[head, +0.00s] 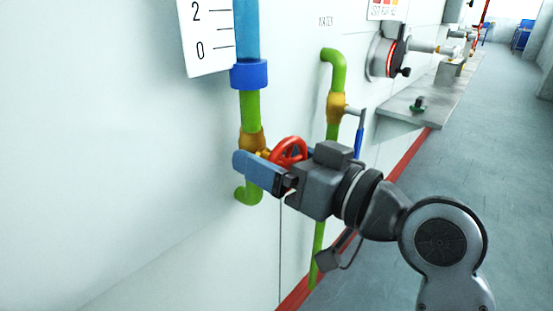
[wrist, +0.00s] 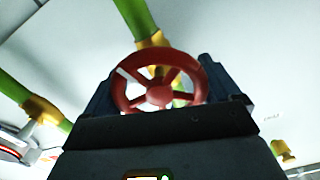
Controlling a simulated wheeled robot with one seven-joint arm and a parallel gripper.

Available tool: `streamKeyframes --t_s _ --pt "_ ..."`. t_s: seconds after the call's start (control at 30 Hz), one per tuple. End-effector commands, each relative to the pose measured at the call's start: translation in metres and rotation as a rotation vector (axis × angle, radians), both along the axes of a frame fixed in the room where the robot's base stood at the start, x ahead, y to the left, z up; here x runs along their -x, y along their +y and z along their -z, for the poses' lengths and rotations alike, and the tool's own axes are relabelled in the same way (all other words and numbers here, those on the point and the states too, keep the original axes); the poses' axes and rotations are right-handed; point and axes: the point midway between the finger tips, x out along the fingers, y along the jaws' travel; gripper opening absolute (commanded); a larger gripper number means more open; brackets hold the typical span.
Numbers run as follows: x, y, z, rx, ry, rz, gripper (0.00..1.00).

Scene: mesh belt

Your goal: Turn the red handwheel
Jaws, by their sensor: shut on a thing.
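The red handwheel (head: 290,149) sits on a yellow valve body on the green pipe, below the blue collar. In the wrist view the handwheel (wrist: 160,95) shows its spokes and round hub between my two blue fingers. My gripper (head: 262,165) reaches in from the right and is shut on the wheel's rim; it also shows in the wrist view (wrist: 157,82). The near finger hides the lower part of the wheel in the head view.
A clear blue tube (head: 246,30) rises above the valve beside a white scale board (head: 206,35) marked 2 and 0. A second green pipe (head: 332,120) with a blue-handled valve (head: 359,140) stands to the right. A grey shelf (head: 405,108) juts from the wall beyond. The floor at right is clear.

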Motion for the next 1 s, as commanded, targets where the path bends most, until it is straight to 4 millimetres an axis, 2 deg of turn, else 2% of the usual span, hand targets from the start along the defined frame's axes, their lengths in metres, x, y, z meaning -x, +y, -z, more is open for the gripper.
streamKeyframes --t_s 0.2,0.23,0.33,0.67,1.0 --pt "0.000 0.000 0.000 0.004 -0.006 0.000 0.59" --pt "0.000 0.000 0.000 0.004 -0.005 0.000 0.91" --pt "0.000 0.000 0.000 0.004 -0.005 0.000 1.00" --pt "0.004 -0.006 0.000 0.003 -0.005 0.002 1.00" --pt "0.036 -0.048 0.001 0.004 -0.005 0.003 1.00"
